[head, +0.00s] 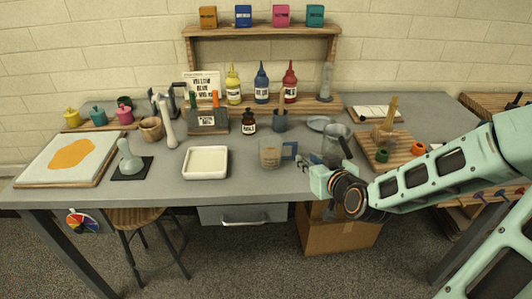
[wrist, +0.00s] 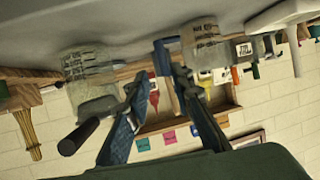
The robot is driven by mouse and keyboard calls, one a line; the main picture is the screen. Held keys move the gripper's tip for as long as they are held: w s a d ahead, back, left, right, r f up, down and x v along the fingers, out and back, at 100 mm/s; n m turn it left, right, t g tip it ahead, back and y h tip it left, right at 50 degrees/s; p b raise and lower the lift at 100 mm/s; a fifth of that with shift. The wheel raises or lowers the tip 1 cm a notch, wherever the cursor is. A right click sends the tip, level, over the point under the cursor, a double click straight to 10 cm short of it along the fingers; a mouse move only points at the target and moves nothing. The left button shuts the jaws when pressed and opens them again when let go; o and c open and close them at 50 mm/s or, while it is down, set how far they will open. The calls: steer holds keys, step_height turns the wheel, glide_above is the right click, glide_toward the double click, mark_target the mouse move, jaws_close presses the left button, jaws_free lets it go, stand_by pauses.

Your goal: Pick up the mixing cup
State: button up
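A clear cup (head: 269,155) with brownish contents stands upright near the table's front edge; in the wrist view, which is upside down, it is the clear printed cup (wrist: 205,48) at right. A clear jug with a dark handle (head: 334,146) stands to its right, and shows at left in the wrist view (wrist: 90,85). I cannot tell for sure which is the mixing cup. My gripper (head: 302,163) is at the table's front edge between these two vessels. Its fingers (wrist: 158,80) are spread apart, with nothing seen held between them.
A blue frame-like object (head: 290,150) stands between the two vessels, close ahead of my fingers. A white tray (head: 205,176) is at left. A wooden board (head: 372,152) is at right.

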mark_target(296, 153)
steer(key=b+x, duration=0.2)
steer(key=x, duration=0.8)
steer(key=shift+w+a+f, duration=0.2)
steer(key=shift+w, duration=0.05)
jaws_close()
